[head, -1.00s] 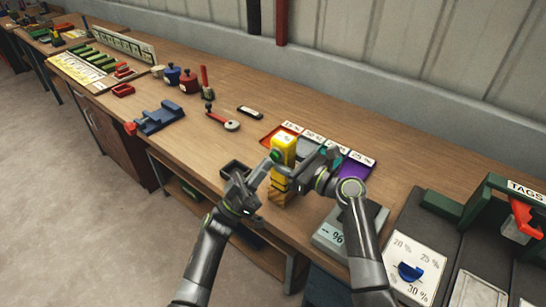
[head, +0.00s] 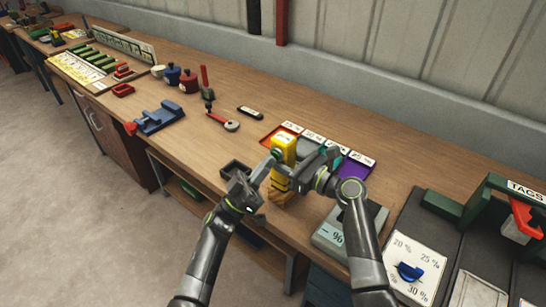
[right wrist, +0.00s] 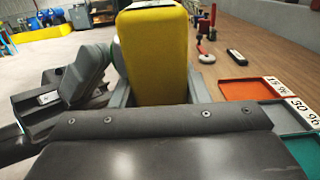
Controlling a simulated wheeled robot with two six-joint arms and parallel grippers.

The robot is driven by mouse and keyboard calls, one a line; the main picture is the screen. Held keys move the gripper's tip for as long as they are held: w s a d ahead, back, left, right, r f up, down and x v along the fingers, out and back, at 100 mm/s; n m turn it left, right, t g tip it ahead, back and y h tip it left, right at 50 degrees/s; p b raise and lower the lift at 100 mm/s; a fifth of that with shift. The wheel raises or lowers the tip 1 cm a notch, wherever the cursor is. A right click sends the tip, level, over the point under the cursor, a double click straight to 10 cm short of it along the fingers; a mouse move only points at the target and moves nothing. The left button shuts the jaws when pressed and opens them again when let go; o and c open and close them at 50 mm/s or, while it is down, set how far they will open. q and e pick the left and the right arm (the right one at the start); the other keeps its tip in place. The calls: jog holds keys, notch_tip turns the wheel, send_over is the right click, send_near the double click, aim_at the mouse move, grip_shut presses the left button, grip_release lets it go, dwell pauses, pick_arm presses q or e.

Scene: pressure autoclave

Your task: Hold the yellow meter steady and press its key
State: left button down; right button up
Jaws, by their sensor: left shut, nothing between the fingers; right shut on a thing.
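The yellow meter (head: 284,150) stands upright on the bench in the head view, its lower part partly hidden by my grippers. In the right wrist view the yellow meter (right wrist: 157,58) fills the space between the fingers. My right gripper (head: 290,172) is shut on the meter from the right. My left gripper (head: 264,172) is shut and empty, with its tip close to the meter's left side; it also shows in the right wrist view (right wrist: 88,75). I cannot tell whether the tip touches the meter. The meter's key is not clearly visible.
Coloured trays with percent labels lie behind the meter, including a purple one (head: 356,165). A grey box with a display (head: 334,232) stands to the right. A small dark tray (head: 234,169) is left of the meter.

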pick_arm(q)
jog(key=shift+s, duration=0.1)
jog(key=shift+s+a, duration=0.5)
jog(key=shift+s, duration=0.15)
jog(key=s+a, duration=0.1)
jog(key=s, duration=0.1)
jog(key=s+a, duration=0.2)
dwell(0.5)
dwell(0.4)
pick_arm(e)
jog(key=o, duration=1.2)
jog(key=shift+d, duration=0.1)
